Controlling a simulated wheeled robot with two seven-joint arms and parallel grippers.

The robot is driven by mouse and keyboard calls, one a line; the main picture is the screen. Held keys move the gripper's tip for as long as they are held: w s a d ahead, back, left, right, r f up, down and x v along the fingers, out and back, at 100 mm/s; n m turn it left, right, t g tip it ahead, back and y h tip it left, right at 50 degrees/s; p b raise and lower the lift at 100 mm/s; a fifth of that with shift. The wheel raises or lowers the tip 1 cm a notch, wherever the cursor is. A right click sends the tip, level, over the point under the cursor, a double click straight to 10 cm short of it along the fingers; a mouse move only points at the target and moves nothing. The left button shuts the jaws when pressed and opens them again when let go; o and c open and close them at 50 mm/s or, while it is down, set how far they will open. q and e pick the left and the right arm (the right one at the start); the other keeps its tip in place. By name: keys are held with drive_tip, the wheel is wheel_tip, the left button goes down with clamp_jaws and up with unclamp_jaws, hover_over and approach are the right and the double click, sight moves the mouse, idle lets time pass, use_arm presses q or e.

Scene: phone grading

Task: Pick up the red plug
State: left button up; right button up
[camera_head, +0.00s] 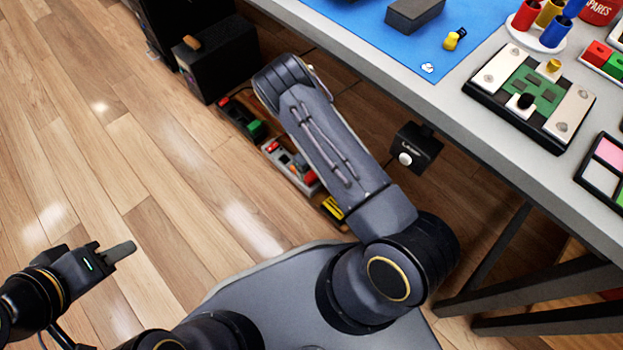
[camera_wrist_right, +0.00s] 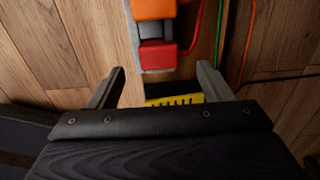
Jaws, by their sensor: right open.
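The red plug (camera_wrist_right: 167,62) sits on a grey power strip (camera_wrist_right: 157,44) in the right wrist view, just beyond my fingertips and between their lines. An orange plug (camera_wrist_right: 152,9) is above it on the same strip. My right gripper (camera_wrist_right: 160,72) is open, with one finger on each side and nothing between the tips. In the head view the power strip (camera_head: 285,158) lies low beside my right arm, with red parts on it; my right gripper is hidden there. My left gripper (camera_head: 120,252) is far to the left over bare floor, its fingers seen edge-on.
A yellow and black piece (camera_wrist_right: 175,100) lies near the base of my right fingers. Green, red and orange cables (camera_wrist_right: 222,45) run along the right. The table (camera_head: 475,145) overhangs at the right in the head view. A black box (camera_head: 215,62) stands behind. Floor at left is clear.

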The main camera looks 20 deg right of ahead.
sight(311, 176)
wheel_tip(311, 176, down, 4)
drive_tip(key=shift+f+b, duration=0.2)
drive_tip(key=shift+b, duration=0.95)
drive_tip(key=shift+a+r, duration=0.1)
drive_tip(key=c, duration=1.2)
